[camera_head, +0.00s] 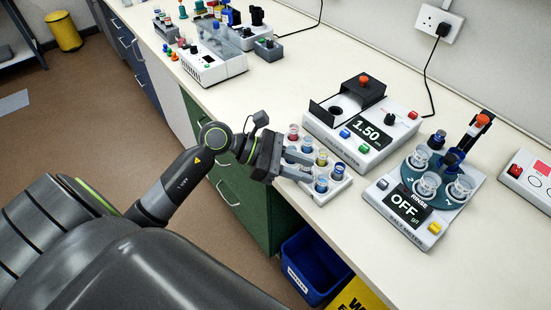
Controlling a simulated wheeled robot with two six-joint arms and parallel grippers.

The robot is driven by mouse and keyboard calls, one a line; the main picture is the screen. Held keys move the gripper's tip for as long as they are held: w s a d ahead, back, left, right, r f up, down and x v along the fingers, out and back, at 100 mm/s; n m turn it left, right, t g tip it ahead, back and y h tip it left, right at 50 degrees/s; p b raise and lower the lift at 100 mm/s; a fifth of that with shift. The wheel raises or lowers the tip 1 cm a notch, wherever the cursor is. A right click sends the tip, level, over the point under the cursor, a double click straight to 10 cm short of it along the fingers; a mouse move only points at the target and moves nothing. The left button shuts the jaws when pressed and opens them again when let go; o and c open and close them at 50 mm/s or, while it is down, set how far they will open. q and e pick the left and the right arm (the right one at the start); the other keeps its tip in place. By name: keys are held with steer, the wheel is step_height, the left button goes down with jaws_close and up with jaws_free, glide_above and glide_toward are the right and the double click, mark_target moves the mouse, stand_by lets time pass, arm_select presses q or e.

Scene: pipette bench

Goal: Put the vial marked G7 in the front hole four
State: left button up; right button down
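A light grey rack (325,201) near the bench's front edge holds several small vials with red, yellow and blue colours. A red-topped vial (293,131) stands at its back left, a yellow one (322,157) near the middle, a blue one (338,171) at the right and another blue one (321,185) at the front. No G7 mark can be read. My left gripper (309,168) reaches in from the left, low over the rack, with its two fingers apart among the vials. The fingers hide part of the rack. My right gripper is not in view.
A device reading 1.50 (367,134) stands behind the rack. A round-topped device reading OFF (407,206) with several cups is to its right. A white machine (208,67) stands farther left on the bench. A blue bin (309,270) is below the bench edge.

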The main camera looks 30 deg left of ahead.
arm_select(q)
steer(key=b+v, duration=0.1)
steer(key=v, duration=0.5)
steer(key=shift+r, duration=0.15)
stand_by(0.6)
